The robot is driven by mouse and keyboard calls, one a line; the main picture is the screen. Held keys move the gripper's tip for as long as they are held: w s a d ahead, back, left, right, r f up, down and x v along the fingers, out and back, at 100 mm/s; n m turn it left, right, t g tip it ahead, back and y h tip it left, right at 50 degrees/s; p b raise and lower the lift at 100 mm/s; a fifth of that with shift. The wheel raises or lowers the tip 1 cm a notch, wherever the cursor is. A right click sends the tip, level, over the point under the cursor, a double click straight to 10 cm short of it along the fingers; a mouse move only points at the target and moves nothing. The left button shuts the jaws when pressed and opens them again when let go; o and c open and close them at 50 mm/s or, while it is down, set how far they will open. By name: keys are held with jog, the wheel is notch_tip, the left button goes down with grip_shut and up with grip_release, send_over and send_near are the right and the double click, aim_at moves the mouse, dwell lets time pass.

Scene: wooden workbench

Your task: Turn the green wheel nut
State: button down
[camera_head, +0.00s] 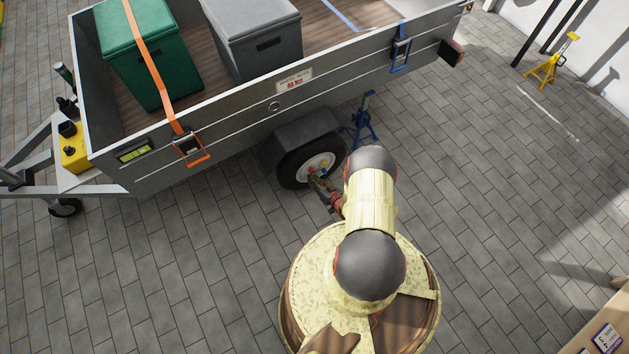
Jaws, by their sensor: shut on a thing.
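The trailer wheel (293,170) has a dark tyre and a pale hub (318,160) with small coloured nuts. A red nut (310,170) and a blue nut (324,163) show on the hub. I cannot make out a green nut; my gripper covers the lower part of the hub. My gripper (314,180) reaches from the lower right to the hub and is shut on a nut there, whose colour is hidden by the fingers.
The grey trailer (225,118) carries a green box (150,60) and a grey box (255,40). A blue stand (364,125) is behind the wheel under the trailer. A yellow stand (549,65) is at the upper right. The paved floor (500,200) is clear on the right.

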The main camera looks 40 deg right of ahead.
jog(key=c, duration=1.7)
grip_release()
jog(key=shift+s, duration=0.1)
jog(key=v, duration=1.1)
jog(key=shift+s+a+r, duration=0.1)
jog(key=shift+s+r, duration=0.05)
jog(key=shift+s, duration=0.2)
